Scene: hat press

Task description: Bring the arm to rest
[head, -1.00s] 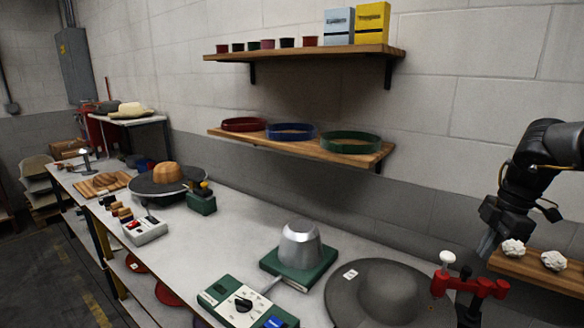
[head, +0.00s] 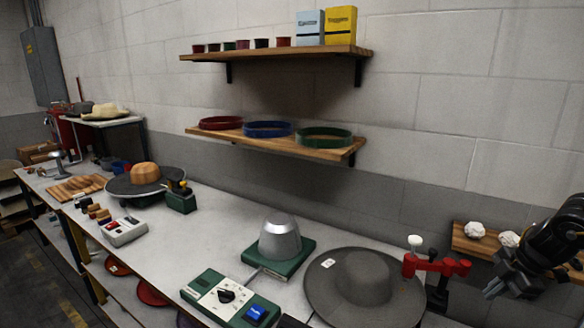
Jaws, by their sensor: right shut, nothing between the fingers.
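My right gripper (head: 497,289) shows at the right edge of the head view, black with its fingertips pointing down and left. It is shut and empty. It hangs right of the red clamp (head: 437,265) with the white knob, apart from it, in front of the small wooden board (head: 480,243). My left gripper is not in view.
A grey felt hat (head: 364,283) lies on the bench right of a metal dome on a green base (head: 280,240). A green control box (head: 231,300) stands at the front edge. White lumps (head: 475,230) sit on the board. Shelves (head: 290,147) hang on the wall.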

